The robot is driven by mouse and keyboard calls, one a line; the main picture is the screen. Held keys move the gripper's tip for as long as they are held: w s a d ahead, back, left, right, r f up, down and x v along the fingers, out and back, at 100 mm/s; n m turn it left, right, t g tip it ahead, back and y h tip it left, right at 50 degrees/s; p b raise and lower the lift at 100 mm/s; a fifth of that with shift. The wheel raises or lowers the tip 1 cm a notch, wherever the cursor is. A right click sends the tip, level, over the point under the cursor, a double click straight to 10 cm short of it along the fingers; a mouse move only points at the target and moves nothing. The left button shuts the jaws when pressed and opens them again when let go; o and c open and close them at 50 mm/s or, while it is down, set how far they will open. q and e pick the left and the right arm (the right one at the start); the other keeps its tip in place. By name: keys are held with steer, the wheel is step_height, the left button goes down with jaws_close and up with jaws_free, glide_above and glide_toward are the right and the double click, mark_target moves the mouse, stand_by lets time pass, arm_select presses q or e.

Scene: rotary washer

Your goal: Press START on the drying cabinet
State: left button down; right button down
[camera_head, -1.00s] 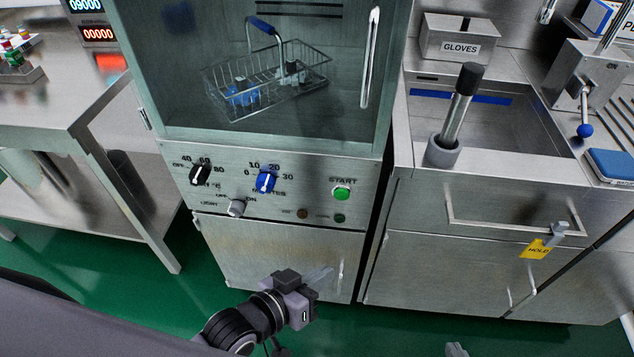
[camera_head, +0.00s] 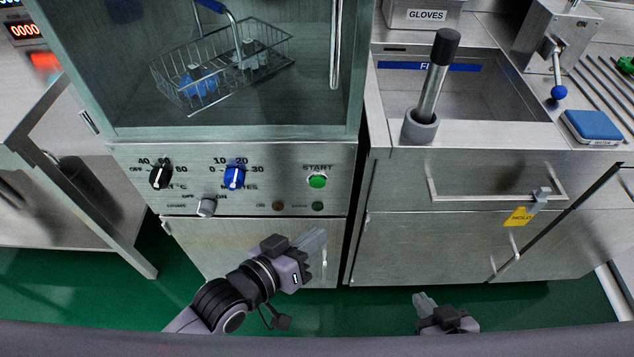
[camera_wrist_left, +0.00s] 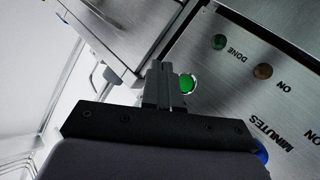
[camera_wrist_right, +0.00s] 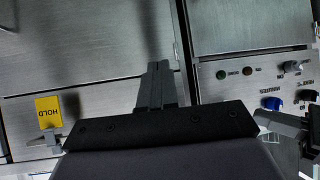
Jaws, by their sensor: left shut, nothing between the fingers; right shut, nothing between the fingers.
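The drying cabinet's panel (camera_head: 270,165) has a green START button (camera_head: 317,181) at its right end. The button also shows in the left wrist view (camera_wrist_left: 187,83), just right of the fingertips. My left gripper (camera_head: 316,240) is shut and empty. In the head view it appears below the START button, in front of the lower door. Whether it touches anything cannot be told. My right gripper (camera_head: 422,300) is shut and empty, low in front of the counter's lower cabinet. In the right wrist view its shut fingers (camera_wrist_right: 156,80) point toward steel fronts.
The panel also has a black knob (camera_head: 160,176), a blue minutes knob (camera_head: 234,177) and a grey light knob (camera_head: 206,207). A wire basket (camera_head: 222,70) sits behind the cabinet's glass door. A drawer handle (camera_head: 500,196) with a yellow HOLD tag (camera_head: 518,216) is at the right.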

mark_target(318, 182)
arm_select(q)
steer(key=w+b, duration=0.3)
steer(key=w, duration=0.5)
steer(key=shift+w, duration=0.1)
stand_by(0.6)
stand_by(0.8)
steer(key=shift+w, duration=0.15)
stand_by(0.4)
steer(key=shift+w, duration=0.3)
